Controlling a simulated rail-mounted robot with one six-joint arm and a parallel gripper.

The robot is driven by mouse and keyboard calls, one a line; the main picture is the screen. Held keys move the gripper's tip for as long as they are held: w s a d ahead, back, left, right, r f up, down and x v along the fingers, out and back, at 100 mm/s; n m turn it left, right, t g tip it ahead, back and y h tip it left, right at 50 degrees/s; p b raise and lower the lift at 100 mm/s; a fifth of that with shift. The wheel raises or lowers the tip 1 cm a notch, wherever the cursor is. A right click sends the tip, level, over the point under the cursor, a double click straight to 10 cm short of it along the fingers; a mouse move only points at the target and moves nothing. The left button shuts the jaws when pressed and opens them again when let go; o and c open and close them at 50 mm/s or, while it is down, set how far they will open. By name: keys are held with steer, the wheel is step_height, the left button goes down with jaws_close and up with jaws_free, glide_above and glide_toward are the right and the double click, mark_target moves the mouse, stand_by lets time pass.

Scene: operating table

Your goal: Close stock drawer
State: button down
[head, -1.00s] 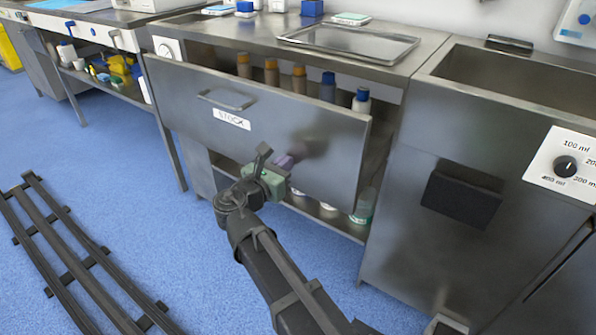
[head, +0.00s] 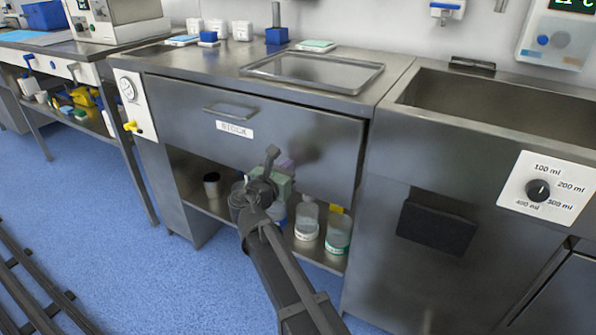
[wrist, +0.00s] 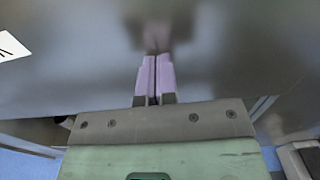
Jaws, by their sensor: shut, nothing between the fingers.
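The stock drawer (head: 310,140) is a grey metal front with a bar handle (head: 232,113) and a white STOCK label (head: 234,129). In the head view it sits flush in the cabinet under the worktop, with no bottles showing above it. My gripper (head: 286,163) is at the lower middle of the drawer front, right of and below the label. In the wrist view its two lilac fingers (wrist: 154,78) are together and empty, pointing at the metal front, which shows their reflection. They are touching it or very close; I cannot tell which.
Below the drawer, an open shelf holds clear bottles (head: 307,220) and a dark cup (head: 211,185). A metal tray (head: 313,70) lies on the worktop. A sink unit (head: 480,180) with a dial stands at the right. Dark floor rails (head: 35,290) lie at the lower left.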

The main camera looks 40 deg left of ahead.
steer(key=shift+w+a+r, duration=0.1)
steer(key=shift+w+a, duration=0.15)
steer(key=shift+w, duration=0.05)
steer(key=v, duration=1.4)
steer(key=shift+s+d, duration=0.15)
steer(key=shift+s, duration=0.15)
